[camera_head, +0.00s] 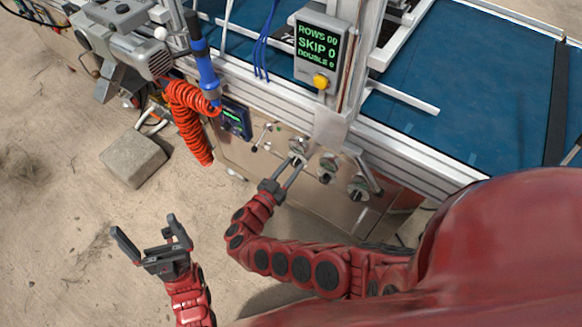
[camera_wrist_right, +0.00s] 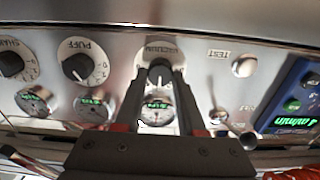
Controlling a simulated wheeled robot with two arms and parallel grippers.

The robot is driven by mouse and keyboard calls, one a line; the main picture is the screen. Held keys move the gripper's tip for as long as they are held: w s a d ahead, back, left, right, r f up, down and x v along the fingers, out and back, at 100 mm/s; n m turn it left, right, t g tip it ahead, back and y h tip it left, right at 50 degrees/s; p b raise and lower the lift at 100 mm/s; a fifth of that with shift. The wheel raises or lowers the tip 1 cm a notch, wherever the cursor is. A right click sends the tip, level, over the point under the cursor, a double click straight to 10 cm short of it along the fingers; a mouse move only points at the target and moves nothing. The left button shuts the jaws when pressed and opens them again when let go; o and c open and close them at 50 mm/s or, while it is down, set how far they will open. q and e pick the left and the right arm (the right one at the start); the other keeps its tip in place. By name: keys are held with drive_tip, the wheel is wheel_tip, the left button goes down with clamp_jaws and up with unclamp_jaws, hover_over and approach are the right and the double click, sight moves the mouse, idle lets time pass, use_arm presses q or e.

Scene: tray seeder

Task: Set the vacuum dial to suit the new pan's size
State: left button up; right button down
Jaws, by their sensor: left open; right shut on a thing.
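The vacuum dial (camera_wrist_right: 152,50) is in the right wrist view, a pale round dial lettered VACUUM with a dark knob at its centre. My right gripper (camera_wrist_right: 158,76) is shut on that knob, one finger on each side. In the head view the vacuum dial (camera_head: 298,145) is the leftmost of three on the front panel, with my right gripper (camera_head: 294,162) at it. The fingers partly cover its scale, so I cannot read its setting. My left gripper (camera_head: 145,230) is open and empty, over the sandy ground. I cannot make out a pan's size.
The PUFF dial (camera_wrist_right: 82,62) and another dial (camera_wrist_right: 14,66) sit beside it, with small gauges. A TEST button (camera_wrist_right: 243,66) and blue display (camera_wrist_right: 294,98) are on the other side. A screen (camera_head: 318,50) reads ROWS 00, SKIP 0, DOUBLE 0. An orange coiled hose (camera_head: 190,115) hangs left.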

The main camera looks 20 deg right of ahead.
drive_tip(key=shift+s+f+m+b, duration=0.1)
drive_tip(key=shift+m+b, duration=0.25)
drive_tip(key=shift+m, duration=0.35)
drive_tip(key=shift+s+f+m+b, duration=0.1)
drive_tip(key=shift+m+b, duration=0.25)
drive_tip(key=shift+m, duration=0.35)
drive_tip(key=shift+m+b, duration=0.9)
drive_tip(key=shift+m, duration=0.5)
drive_tip(key=shift+r, duration=0.1)
drive_tip(key=shift+w, duration=0.1)
drive_tip(key=c, duration=0.5)
unclamp_jaws()
